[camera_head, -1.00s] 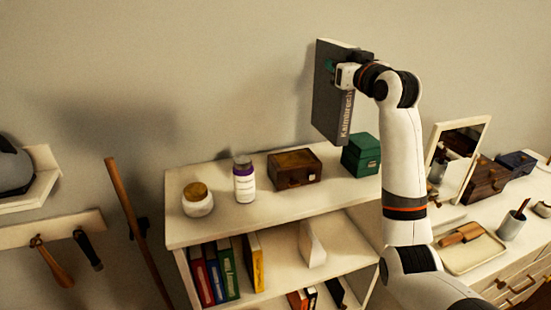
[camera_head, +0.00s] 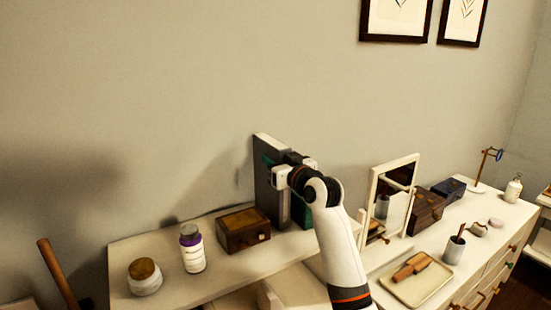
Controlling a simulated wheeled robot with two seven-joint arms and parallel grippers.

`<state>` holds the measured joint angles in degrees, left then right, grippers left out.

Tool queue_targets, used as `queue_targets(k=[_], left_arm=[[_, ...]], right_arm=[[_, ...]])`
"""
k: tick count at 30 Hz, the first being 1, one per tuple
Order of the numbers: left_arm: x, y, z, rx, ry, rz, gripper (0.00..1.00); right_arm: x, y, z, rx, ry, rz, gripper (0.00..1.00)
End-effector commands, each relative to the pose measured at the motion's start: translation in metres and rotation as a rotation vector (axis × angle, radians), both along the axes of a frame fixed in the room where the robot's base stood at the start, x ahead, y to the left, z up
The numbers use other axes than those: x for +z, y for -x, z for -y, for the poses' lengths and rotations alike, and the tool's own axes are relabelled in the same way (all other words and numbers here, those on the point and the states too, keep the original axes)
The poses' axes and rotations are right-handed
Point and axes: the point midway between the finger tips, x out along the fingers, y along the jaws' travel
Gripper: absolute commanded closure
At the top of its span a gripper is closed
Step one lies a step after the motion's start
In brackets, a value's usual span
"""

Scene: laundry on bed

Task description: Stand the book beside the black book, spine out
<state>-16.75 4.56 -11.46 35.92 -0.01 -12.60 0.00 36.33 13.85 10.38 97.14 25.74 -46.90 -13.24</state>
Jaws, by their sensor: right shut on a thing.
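The dark grey book (camera_head: 264,187) is upright above the back of the shelf unit's top, near the wall. My right gripper (camera_head: 280,175) is shut on it, holding its right side. I cannot tell whether the book's lower edge touches the shelf top. The black book cannot be made out; the shelf compartments below are mostly out of view. My left gripper is not in view.
The shelf top (camera_head: 125,259) carries a lidded jar (camera_head: 145,283), a purple-capped bottle (camera_head: 191,252) and a wooden box (camera_head: 243,231). A green box (camera_head: 301,217) is partly hidden by my gripper. A mirror (camera_head: 391,203) and tray (camera_head: 420,284) are on the right.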

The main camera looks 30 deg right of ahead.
Motion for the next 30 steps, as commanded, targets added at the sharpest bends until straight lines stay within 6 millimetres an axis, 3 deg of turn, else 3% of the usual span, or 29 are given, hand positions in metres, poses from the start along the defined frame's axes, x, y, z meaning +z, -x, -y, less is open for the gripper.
queue_targets(k=[9, 10, 13, 23, 30], left_arm=[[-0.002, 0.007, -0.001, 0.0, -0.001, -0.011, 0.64], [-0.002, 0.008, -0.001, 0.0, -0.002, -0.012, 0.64], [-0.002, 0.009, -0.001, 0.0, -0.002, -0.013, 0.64], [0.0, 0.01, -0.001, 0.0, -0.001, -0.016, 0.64], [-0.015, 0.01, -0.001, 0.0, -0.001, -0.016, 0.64]], right_arm=[[0.0, 0.0, 0.0, -0.001, 0.001, 0.008, 1.0], [-0.002, 0.0, 0.0, 0.0, 0.0, 0.001, 0.63], [-0.002, 0.0, 0.0, 0.0, 0.0, 0.001, 0.46], [0.002, 0.0, 0.0, 0.0, 0.0, 0.002, 0.46], [-0.004, 0.031, 0.001, -0.001, 0.003, 0.002, 0.46]])
